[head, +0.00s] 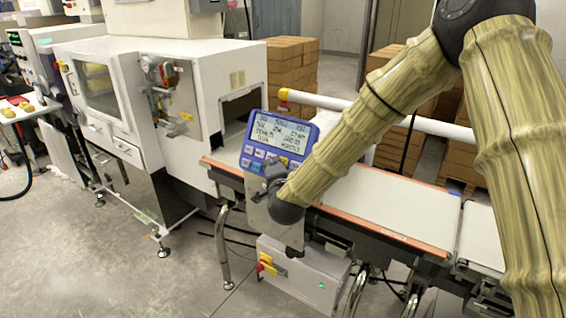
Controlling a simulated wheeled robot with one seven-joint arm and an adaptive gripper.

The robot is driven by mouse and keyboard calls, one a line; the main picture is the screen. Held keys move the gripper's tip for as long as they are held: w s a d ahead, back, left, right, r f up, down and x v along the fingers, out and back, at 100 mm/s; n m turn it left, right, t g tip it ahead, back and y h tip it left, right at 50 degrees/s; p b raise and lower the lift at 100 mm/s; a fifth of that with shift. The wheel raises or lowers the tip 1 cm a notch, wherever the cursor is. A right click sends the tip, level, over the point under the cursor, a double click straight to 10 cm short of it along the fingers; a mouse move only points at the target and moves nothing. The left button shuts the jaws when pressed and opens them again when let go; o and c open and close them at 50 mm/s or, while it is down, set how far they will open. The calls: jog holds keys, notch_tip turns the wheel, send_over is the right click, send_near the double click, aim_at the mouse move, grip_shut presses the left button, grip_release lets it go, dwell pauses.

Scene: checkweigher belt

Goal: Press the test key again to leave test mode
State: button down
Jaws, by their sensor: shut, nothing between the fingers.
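A blue control panel (306,143) stands on the near side of the conveyor. Its lit screen (279,133) shows several lines of dark text, too small to read with certainty. Rows of small keys (258,154) sit below the screen, some pale and some blue. My gripper (271,174) is shut and empty, in front of the lower part of the panel. My gripper and wrist hide the lower right keys, so I cannot tell which one is the test key or whether the fingertips touch a key.
The conveyor belt (400,208) runs right from a white machine (215,80). A white rail (440,126) lies behind the panel. A grey box with a red and yellow switch (303,274) sits below. Stacked cartons (292,70) stand behind. The floor at front left is clear.

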jog(key=shift+w+f, duration=0.1)
jog(key=shift+w, duration=0.05)
dwell(0.3)
jog(key=shift+w+d+f+b, duration=0.1)
jog(key=shift+w+d+b, duration=0.1)
jog(key=shift+b, duration=0.2)
jog(key=shift+w+d+f, duration=0.15)
jog(key=shift+w+d, duration=0.1)
jog(key=shift+w, duration=0.05)
dwell(0.9)
jog(key=shift+s+a+r, duration=0.4)
jog(key=shift+s+a, duration=0.1)
jog(key=shift+s, duration=0.15)
dwell(0.4)
jog(key=shift+s+a+r, duration=0.55)
jog(key=shift+s+a, duration=0.1)
jog(key=shift+s, duration=0.25)
jog(key=shift+s+a+r, duration=0.55)
jog(key=shift+s+a, duration=0.1)
jog(key=shift+s, duration=0.25)
